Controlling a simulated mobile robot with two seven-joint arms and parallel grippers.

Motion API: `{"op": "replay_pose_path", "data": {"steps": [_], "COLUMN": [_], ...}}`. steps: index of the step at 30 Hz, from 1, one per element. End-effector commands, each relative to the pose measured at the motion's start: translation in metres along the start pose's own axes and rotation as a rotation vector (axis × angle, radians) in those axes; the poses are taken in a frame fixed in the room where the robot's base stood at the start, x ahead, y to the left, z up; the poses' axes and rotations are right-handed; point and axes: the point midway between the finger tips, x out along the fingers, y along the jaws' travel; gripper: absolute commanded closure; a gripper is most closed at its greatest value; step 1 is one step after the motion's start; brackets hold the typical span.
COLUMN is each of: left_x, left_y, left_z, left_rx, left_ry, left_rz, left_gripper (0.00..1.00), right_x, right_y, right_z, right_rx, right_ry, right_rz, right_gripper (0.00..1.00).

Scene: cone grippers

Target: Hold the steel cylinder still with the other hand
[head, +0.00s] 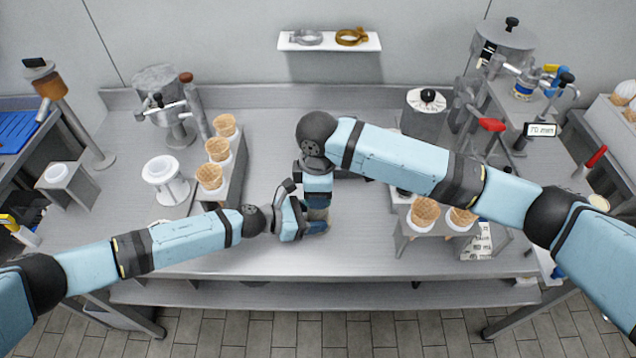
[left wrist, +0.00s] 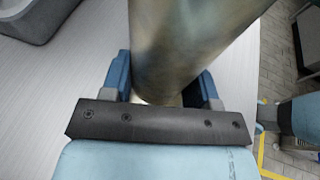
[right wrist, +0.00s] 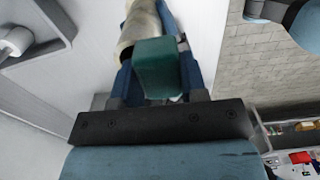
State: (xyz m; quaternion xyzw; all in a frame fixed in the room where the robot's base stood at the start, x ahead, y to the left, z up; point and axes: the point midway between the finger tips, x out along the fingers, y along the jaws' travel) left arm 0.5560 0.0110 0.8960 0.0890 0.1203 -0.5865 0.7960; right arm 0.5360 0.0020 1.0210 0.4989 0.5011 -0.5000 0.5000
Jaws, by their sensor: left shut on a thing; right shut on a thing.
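The steel cylinder (left wrist: 190,45) stands between the blue fingers of my left gripper (left wrist: 165,85), which is shut on it low down; its surface looks dull and brownish in the left wrist view. In the head view my left gripper (head: 308,222) comes in from the left at the middle of the bench, and the arms mostly hide the cylinder. My right gripper (head: 317,192) reaches down right beside it. In the right wrist view it is shut on a teal-green block (right wrist: 157,65). The cylinder (right wrist: 138,28) shows just beyond the block; whether they are joined, I cannot tell.
A rack with several cones (head: 217,150) stands left of my grippers, beside a white cup-like holder (head: 165,178). Another cone rack (head: 425,212) stands under my right arm. A wall shelf (head: 329,45) holds two rings. The front middle of the bench (head: 350,262) is clear.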

Motion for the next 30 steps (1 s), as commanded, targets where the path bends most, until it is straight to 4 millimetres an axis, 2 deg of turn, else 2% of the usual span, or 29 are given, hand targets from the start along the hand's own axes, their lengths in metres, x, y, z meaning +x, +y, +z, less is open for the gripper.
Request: {"op": "replay_pose_path", "data": {"steps": [3, 15, 30], "left_x": [0.000, 0.000, 0.000], "left_y": [0.000, 0.000, 0.000], "left_z": [0.001, 0.001, 0.000], "left_rx": [0.000, 0.000, 0.000], "left_ry": [-0.001, -0.001, -0.001], "left_rz": [-0.001, -0.001, -0.001], "left_gripper": [0.68, 0.68, 0.68], "right_x": [0.001, 0.001, 0.000], "right_y": [0.014, 0.047, -0.001], "right_z": [0.000, 0.000, 0.000], "right_rx": [0.005, 0.002, 0.001], "right_ry": [-0.001, 0.000, 0.001], "right_rz": [0.002, 0.001, 0.002], "right_gripper": [0.83, 0.83, 0.83]}}
